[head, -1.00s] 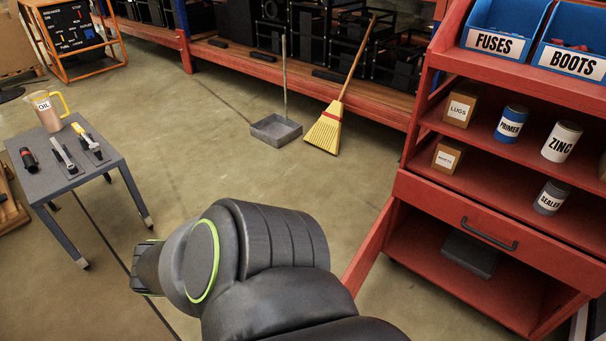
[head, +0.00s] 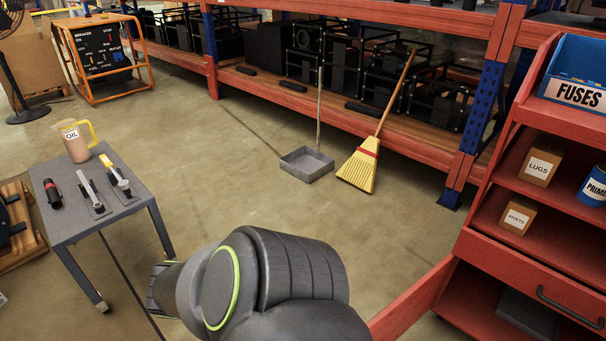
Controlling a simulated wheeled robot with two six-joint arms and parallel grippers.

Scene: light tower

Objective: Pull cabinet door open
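The red cabinet (head: 477,243) stands at the right edge of the head view, with a drawer (head: 535,280) and its dark handle above a lower compartment. A red door panel (head: 418,298) stands out from the cabinet's left front side, and the lower compartment is uncovered. The panel's lower part is cut off by the frame and partly behind my dark arm, which rises from the bottom middle. I cannot tell whether that arm touches the door. No gripper fingers are visible.
A grey table (head: 67,213) with an oil jug (head: 75,143) and tools stands at left. A dustpan (head: 307,165) and broom (head: 359,168) stand before the red shelving (head: 420,150). An orange-framed panel (head: 108,60) is at back left. The middle floor is clear.

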